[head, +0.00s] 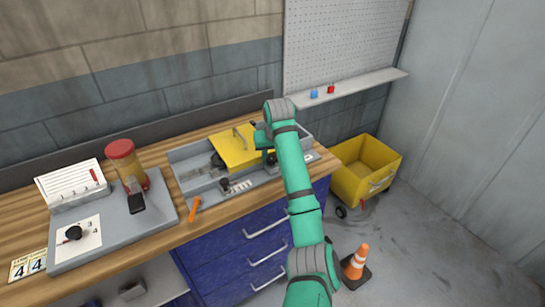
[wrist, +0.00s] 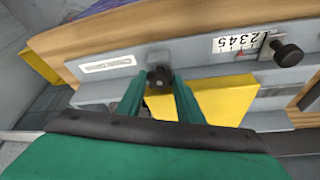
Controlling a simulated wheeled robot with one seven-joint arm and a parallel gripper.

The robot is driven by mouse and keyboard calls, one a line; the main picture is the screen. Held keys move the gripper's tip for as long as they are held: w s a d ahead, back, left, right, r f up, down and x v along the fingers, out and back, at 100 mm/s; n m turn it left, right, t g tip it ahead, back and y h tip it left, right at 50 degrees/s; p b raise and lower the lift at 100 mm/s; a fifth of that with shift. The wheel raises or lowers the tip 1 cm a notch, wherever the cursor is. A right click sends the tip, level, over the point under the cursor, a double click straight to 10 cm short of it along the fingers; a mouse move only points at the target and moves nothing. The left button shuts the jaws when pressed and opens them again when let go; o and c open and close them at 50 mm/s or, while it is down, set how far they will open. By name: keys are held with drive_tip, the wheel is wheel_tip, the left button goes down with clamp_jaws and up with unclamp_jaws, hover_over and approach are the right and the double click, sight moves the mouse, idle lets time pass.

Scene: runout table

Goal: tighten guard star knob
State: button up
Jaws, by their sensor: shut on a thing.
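The black star knob (wrist: 159,76) sits at the front edge of the machine in the wrist view. My gripper (wrist: 158,82) has its two green fingers on either side of the knob and is shut on it. The yellow guard (wrist: 212,102) lies just behind the fingers, partly hidden by them. In the head view the yellow guard (head: 232,150) is a flat cover with a handle on the grey machine (head: 184,152). My gripper (head: 268,150) is at the guard's right side, largely hidden by my arm.
A second black knob (wrist: 288,53) stands beside a number scale (wrist: 240,44). An orange-handled tool (head: 194,208) lies on the wooden bench (head: 157,224) in front of the machine. A red-lidded jar (head: 125,160) stands left. A yellow cart (head: 365,168) and an orange cone (head: 356,262) stand on the floor right.

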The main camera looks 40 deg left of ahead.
drive_tip(key=o, duration=1.1)
drive_tip(key=shift+c, duration=0.2)
drive_tip(key=shift+r, duration=0.1)
drive_tip(key=v, duration=1)
drive_tip(key=shift+s+d+r, duration=0.15)
drive_tip(key=shift+d+r, duration=0.05)
drive_tip(key=shift+r, duration=0.05)
